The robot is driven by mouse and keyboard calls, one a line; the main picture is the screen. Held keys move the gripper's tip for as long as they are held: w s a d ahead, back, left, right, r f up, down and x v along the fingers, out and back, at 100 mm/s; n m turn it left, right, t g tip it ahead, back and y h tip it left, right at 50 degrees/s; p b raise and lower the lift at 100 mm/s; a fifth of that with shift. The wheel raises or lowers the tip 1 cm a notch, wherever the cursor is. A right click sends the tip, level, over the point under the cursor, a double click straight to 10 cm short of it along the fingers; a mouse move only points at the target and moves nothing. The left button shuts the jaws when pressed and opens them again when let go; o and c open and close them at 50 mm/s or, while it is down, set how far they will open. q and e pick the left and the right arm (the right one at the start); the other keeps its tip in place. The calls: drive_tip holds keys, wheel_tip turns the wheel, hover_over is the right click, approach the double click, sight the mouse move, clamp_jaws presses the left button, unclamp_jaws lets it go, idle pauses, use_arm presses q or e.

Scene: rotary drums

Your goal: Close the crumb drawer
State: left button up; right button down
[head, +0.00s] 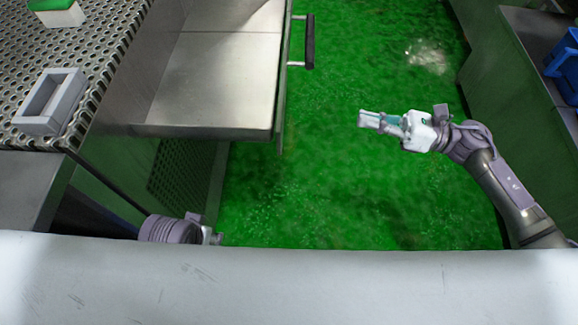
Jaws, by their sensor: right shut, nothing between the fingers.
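The crumb drawer (212,82) is a shallow steel tray. It stands pulled out to the right from under the perforated machine at the left. Its front panel carries a dark bar handle (310,42) on the right side, near the top of the view. My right gripper (362,119) is shut and empty over the green floor, to the right of the drawer and below the handle in the picture, apart from both. My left gripper (214,236) shows only in part at the lower left, below the drawer; its fingers are mostly hidden.
A perforated metal surface (100,50) at the left bears a grey frame-shaped block (50,103) and a white-and-green block (56,12). A counter with a blue crate (563,66) stands at the right. The green floor (350,190) between is clear. A pale surface (290,285) crosses the bottom.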

use_arm(q)
wheel_tip(320, 180, down, 3)
drive_tip(key=shift+a+r, duration=0.1)
drive_tip(key=shift+a, duration=0.05)
use_arm(e)
drive_tip(key=s+a+n+g, duration=0.2)
drive_tip(key=s+a+n, duration=0.2)
drive_tip(key=a, duration=1)
drive_tip(key=shift+a+f+g+h, duration=0.2)
drive_tip(key=shift+a+g+h, duration=0.1)
drive_tip(key=shift+a+g, duration=0.1)
